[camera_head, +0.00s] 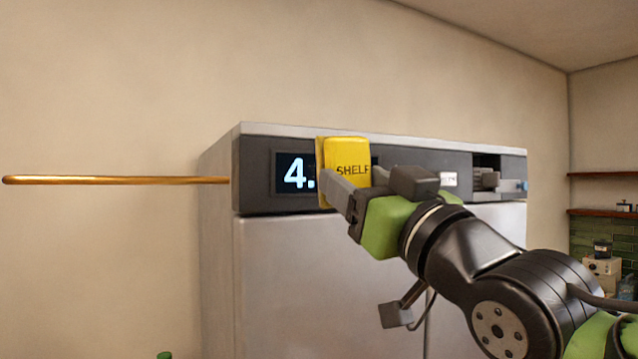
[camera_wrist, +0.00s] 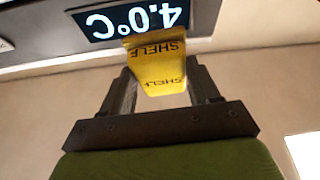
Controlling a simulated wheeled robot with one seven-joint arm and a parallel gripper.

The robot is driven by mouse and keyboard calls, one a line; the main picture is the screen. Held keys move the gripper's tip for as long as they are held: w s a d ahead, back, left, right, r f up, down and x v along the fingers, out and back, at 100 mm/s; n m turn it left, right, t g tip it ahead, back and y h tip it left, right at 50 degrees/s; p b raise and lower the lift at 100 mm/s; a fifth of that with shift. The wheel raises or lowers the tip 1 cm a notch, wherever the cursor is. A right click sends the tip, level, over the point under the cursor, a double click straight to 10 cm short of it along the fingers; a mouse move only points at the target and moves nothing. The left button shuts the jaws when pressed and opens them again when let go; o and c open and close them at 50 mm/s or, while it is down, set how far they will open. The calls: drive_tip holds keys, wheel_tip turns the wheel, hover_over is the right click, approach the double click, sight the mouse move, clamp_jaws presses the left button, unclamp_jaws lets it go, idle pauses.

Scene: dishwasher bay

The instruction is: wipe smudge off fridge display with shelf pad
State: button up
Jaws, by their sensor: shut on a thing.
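The fridge display (camera_head: 293,172) is a dark panel with lit white digits on the front band of the fridge. It shows upside down as 4.0°C in the wrist view (camera_wrist: 101,29). My gripper (camera_head: 357,182) is shut on the yellow shelf pad (camera_head: 346,154), marked SHELF. In the wrist view the pad (camera_wrist: 158,68) sits between both fingers (camera_wrist: 161,88), its far end overlapping the display's edge. I cannot tell whether it touches the display. In the head view the pad hides the display's right part. I can make out no smudge on the visible part.
The fridge (camera_head: 300,270) has a dark control band with a white label (camera_head: 449,179) and a grey fitting (camera_head: 485,178) at right. A long brass-coloured rod (camera_head: 115,180) extends left of the fridge. Shelves (camera_head: 600,212) stand at far right. The wall at upper left is bare.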

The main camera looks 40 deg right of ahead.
drive_tip(key=w+d, duration=0.1)
drive_tip(key=w, duration=0.5)
drive_tip(key=shift+w+d, duration=0.15)
drive_tip(key=shift+d, duration=0.25)
drive_tip(key=shift+w+d, duration=0.15)
drive_tip(key=shift+w, duration=0.35)
drive_tip(key=shift+w+d, duration=0.15)
drive_tip(key=shift+w, duration=0.35)
idle(0.5)
drive_tip(key=shift+d, duration=0.1)
drive_tip(key=d+p, duration=0.1)
drive_tip(key=d, duration=0.1)
drive_tip(key=s+d+p, duration=0.1)
drive_tip(key=shift+d+p, duration=0.3)
drive_tip(key=shift+d, duration=0.05)
